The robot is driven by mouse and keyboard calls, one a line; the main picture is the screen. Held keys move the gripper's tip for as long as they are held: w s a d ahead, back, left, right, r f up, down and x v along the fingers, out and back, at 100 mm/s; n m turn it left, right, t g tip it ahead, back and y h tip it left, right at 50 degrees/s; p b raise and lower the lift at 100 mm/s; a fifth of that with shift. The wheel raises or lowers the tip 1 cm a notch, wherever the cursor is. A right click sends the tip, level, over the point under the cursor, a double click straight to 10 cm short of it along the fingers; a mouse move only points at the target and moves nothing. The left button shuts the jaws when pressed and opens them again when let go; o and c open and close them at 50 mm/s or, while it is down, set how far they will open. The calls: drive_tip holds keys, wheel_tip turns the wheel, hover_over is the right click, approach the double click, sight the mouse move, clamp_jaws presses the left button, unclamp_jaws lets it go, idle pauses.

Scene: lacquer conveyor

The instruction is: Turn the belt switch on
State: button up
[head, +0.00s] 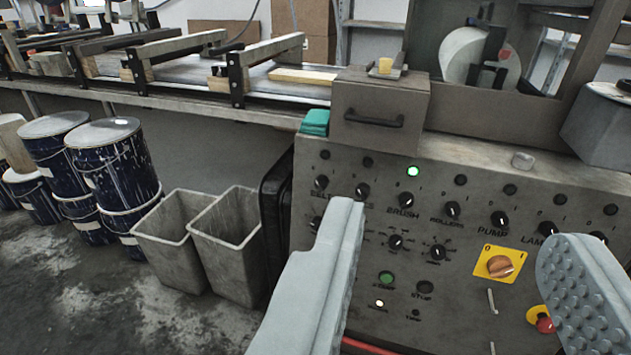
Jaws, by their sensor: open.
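The grey control panel (459,282) fills the lower right of the view, with a row of black knobs and small lamps. The label at its far left seems to start with "BEL", beside a black knob (321,182); the lettering is blurred and the knob's setting is too small to tell. The lamp above it (325,155) is dark. A green lamp (413,171) is lit above the BRUSH knob. My gripper (452,235) is open and empty in front of the panel, its left finger covering part of the panel's lower left.
An orange rotary switch (500,266) on a yellow plate and a red button (544,325) show between the fingers. A grey box with a handle (379,113) sits above the panel. Bins (228,245) and paint drums (112,165) stand left, below the conveyor (180,70).

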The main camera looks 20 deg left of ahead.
drive_tip(key=w+a+f, duration=0.3)
drive_tip(key=w+f, duration=0.2)
drive_tip(key=w, duration=0.4)
drive_tip(key=n+y, duration=0.1)
drive_tip(key=n, duration=0.3)
approach(319, 188)
drive_tip(key=w, duration=0.6)
drive_tip(key=w+a, duration=0.1)
drive_tip(key=w, duration=0.2)
drive_tip(key=shift+w+f, duration=0.1)
drive_tip(key=shift+c, duration=0.4)
drive_tip(key=c, duration=0.9)
drive_tip(key=shift+m, duration=0.3)
